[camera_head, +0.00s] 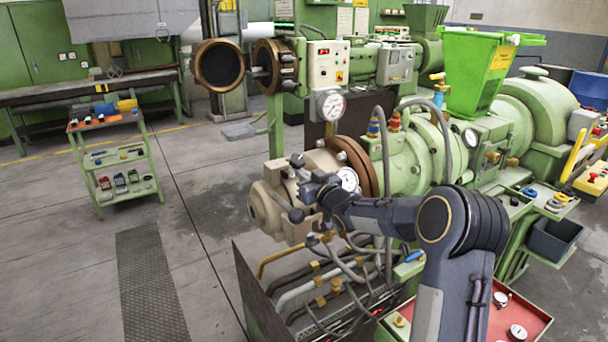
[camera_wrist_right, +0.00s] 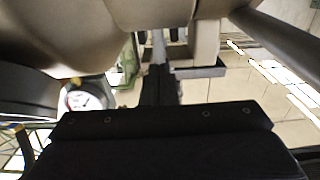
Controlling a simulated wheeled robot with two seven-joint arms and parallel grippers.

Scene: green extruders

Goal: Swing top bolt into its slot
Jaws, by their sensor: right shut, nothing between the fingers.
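The beige extruder head (camera_head: 268,196) sits on the front of the near green extruder, with a brown flange ring (camera_head: 357,163) behind it. A dark knob-ended part (camera_head: 297,160) at its top may be the top bolt; I cannot tell whether it lies in a slot. My right gripper (camera_head: 312,190) is at the head's near side, its fingers small and dark against it. In the right wrist view the gripper (camera_wrist_right: 160,85) is shut and empty, close under the beige head (camera_wrist_right: 150,14). I cannot tell whether it touches. My left gripper is out of view.
A pressure gauge (camera_head: 348,179) is just beside my right gripper. Hoses and pipes (camera_head: 335,285) fill the open frame below. A red-topped tray (camera_head: 528,318) is at the lower right. A green tool cart (camera_head: 118,165) stands left, with clear floor between.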

